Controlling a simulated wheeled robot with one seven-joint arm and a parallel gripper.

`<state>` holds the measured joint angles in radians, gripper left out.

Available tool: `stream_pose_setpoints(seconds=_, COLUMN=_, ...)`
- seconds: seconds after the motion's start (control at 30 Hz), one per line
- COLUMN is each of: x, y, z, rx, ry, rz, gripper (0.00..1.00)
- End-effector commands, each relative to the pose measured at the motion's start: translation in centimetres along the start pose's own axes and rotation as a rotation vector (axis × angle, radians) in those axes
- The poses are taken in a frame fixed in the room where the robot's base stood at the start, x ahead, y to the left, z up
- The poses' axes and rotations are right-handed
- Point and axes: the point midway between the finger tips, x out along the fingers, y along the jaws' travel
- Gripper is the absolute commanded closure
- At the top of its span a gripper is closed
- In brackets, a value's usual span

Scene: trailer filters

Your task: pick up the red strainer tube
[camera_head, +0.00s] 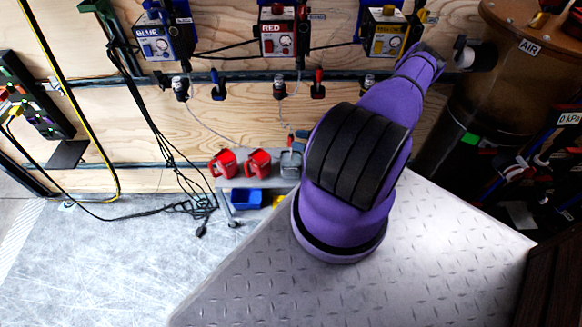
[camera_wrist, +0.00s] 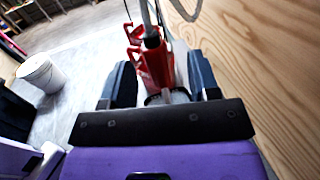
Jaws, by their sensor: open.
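In the wrist view, a grey tube with a dark collar (camera_wrist: 151,38) hangs between the two fingers of my gripper (camera_wrist: 160,62). It looks like the red strainer tube, though its lower end blends with the red jugs behind it. The dark fingers stand apart on either side, and I see no contact with the tube. In the head view, my purple arm hides most of the gripper. A thin line runs down from the box marked RED (camera_head: 278,40) to a small dark and red piece by my arm.
Red jugs (camera_head: 223,163) and a grey jug (camera_head: 290,163) stand on a low shelf, with a blue bin (camera_head: 246,199) below. The plywood wall is close on the right in the wrist view. A white bucket (camera_wrist: 41,73) stands on the open floor. Cables hang at left.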

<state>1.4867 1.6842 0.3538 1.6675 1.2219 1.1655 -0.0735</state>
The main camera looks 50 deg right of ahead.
Motion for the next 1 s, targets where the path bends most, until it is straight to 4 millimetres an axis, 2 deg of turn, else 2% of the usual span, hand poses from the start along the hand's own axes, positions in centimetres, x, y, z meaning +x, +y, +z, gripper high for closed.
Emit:
stream_pose_setpoints(seconds=0.33, x=4.3, y=0.3, z=0.0, rx=0.001, ry=-0.002, rz=0.001, gripper=0.44)
stream_pose_setpoints(seconds=0.6, x=4.9, y=0.3, z=0.0, rx=0.000, ry=0.000, rz=0.000, gripper=0.44)
stream_pose_setpoints(seconds=0.63, x=4.9, y=0.3, z=0.0, rx=0.000, ry=0.000, rz=0.000, gripper=0.47)
stream_pose_setpoints(seconds=0.87, x=4.9, y=0.3, z=0.0, rx=0.000, ry=0.000, rz=0.000, gripper=1.00)
stream_pose_setpoints(seconds=1.0, x=4.9, y=0.3, z=0.0, rx=0.000, ry=0.000, rz=0.000, gripper=1.00)
